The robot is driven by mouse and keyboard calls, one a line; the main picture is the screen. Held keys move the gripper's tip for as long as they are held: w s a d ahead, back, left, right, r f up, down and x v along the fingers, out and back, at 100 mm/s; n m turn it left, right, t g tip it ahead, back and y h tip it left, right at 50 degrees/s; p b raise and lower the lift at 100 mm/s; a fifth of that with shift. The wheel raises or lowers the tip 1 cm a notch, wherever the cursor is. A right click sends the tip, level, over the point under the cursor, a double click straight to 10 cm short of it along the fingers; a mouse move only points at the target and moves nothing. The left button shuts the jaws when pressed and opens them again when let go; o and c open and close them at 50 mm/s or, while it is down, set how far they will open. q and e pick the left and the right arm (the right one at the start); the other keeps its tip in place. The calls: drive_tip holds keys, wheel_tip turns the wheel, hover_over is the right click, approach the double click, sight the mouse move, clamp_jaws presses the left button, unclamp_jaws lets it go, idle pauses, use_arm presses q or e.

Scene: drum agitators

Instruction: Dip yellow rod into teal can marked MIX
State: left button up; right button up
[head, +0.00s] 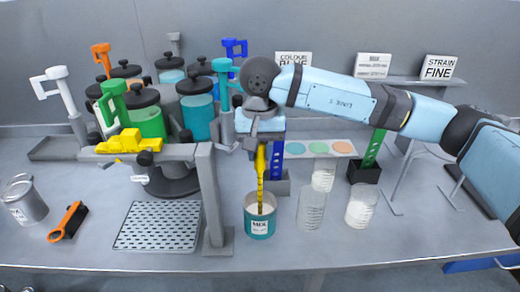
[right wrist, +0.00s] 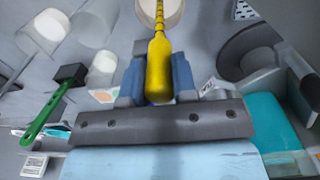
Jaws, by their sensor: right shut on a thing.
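The yellow rod (head: 261,178) hangs upright from my right gripper (head: 261,148), which is shut on its thick upper part. The teal can marked MIX (head: 259,229) stands open on the table below that gripper. The rod's lower end overlaps the can's mouth and appears to be inside it; its depth is hard to tell. In the right wrist view the rod's handle (right wrist: 159,66) sits between the blue fingers, and its thin end points at the round can mouth (right wrist: 174,12). My left gripper is not in view.
Clear cups (head: 311,208) stand right of the can, and a grey post (head: 211,195) stands close on its left. A perforated tray (head: 158,226), an orange-handled brush (head: 68,221) and a metal can (head: 24,201) lie farther left. Black-lidded jars (head: 197,105) stand behind. The front right table is clear.

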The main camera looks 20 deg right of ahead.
wheel_tip(320, 180, up, 14)
drive_tip(key=p, duration=0.5)
drive_tip(key=shift+r, duration=0.2)
